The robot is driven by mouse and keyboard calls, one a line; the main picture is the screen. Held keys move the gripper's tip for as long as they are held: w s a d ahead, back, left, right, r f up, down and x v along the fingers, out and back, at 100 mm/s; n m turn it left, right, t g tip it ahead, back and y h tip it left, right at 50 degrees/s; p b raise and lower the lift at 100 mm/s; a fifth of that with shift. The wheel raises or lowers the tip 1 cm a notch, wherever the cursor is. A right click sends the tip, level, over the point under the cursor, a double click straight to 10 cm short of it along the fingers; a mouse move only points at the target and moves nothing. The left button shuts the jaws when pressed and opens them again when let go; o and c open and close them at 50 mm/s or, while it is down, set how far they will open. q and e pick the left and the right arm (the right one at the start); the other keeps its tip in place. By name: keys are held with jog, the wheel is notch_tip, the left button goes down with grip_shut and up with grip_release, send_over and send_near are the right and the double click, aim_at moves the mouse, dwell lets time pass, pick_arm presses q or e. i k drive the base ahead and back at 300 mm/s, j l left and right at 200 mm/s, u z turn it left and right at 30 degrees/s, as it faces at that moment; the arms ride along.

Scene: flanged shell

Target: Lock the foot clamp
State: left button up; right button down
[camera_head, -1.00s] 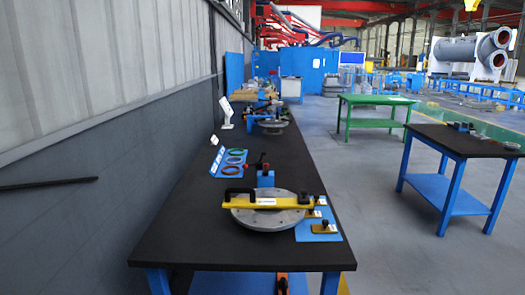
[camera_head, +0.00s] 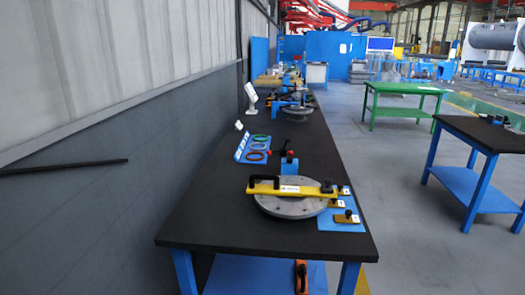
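A round grey flanged disc (camera_head: 290,208) lies on the near part of a long black-topped workbench (camera_head: 225,225). A yellow bar (camera_head: 265,187) with a black handle (camera_head: 266,181) at its left end lies across the disc. Behind the disc stands a blue block (camera_head: 290,165) with a dark and red lever (camera_head: 284,152) on top. I cannot tell which part is the foot clamp or whether it is locked. Neither of my grippers is in the head view.
A blue plate with small yellow pieces (camera_head: 346,217) lies right of the disc. Coloured rings (camera_head: 257,156) sit on a blue board farther back. A second similar assembly (camera_head: 297,112) is beyond. A wall runs along the left. The right floor holds a green table (camera_head: 402,89) and a blue-framed table (camera_head: 480,134).

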aim_at(290, 153)
jog(key=i+l+u, duration=0.15)
jog(key=l+u, duration=0.3)
jog(key=i+l+u, duration=0.1)
jog(key=l+u, duration=0.15)
jog(key=u, duration=0.2)
jog(key=l+u, duration=0.85)
jog(key=l, duration=0.45)
jog(key=k+l+u, duration=0.1)
jog(key=l, duration=0.4)
jog(key=k+l, duration=0.15)
jog(key=l, duration=0.3)
jog(key=l+u, duration=0.1)
jog(key=l, duration=0.35)
jog(key=k+l, duration=0.2)
jog(key=l, duration=0.25)
jog(key=k+l+u, duration=0.1)
jog(key=l, duration=0.35)
jog(key=k+l+u, duration=0.1)
jog(key=l, duration=0.35)
